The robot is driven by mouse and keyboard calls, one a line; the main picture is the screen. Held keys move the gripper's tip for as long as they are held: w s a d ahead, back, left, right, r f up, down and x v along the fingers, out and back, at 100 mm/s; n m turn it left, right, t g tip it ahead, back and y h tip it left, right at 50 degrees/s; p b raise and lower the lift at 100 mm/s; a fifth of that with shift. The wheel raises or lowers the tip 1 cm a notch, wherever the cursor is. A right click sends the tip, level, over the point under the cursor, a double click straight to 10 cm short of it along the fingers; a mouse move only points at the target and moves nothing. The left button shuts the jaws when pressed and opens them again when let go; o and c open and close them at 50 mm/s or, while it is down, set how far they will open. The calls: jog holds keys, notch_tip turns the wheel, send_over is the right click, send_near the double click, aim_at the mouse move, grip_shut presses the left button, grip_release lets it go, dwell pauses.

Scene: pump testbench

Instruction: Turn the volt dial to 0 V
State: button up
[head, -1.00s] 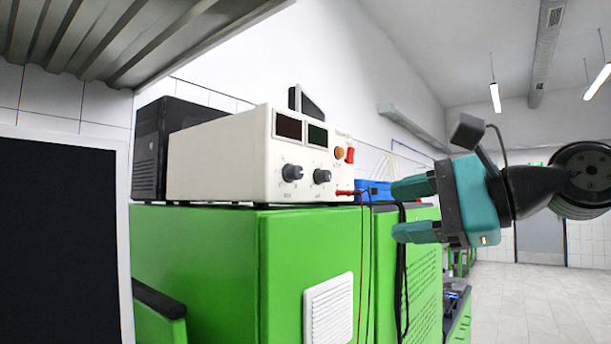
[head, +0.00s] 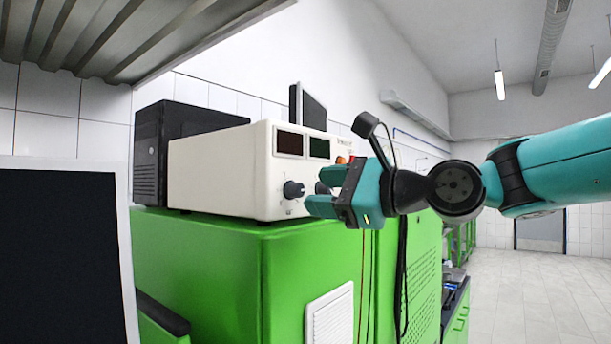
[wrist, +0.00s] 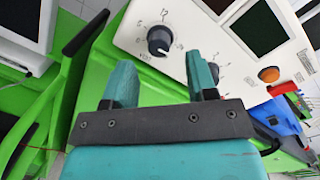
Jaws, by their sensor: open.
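The volt dial is a dark round knob on the front of the white power supply (head: 215,172). I take it to be the left knob (head: 293,189), with small hard-to-read lettering beside it. In the wrist view the dial (wrist: 159,40) stands ahead of the gap between my fingers, with printed numbers around it. A pale mark shows on its lower edge; its exact setting is unclear. My gripper (head: 309,190) is open and empty, its teal fingers near the panel, apart from the dial. In the wrist view the gripper (wrist: 160,66) points at the panel.
A second knob (wrist: 213,72) sits partly behind the right finger. An orange button (wrist: 268,74) and red and blue items lie farther right. The supply stands on a green cabinet (head: 200,260), beside a black box (head: 150,150). A dark screen (head: 60,250) stands at left.

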aim_at(302, 191)
jog(key=shift+p+x, duration=0.5)
jog(key=shift+x, duration=1.3)
jog(key=c, duration=0.9)
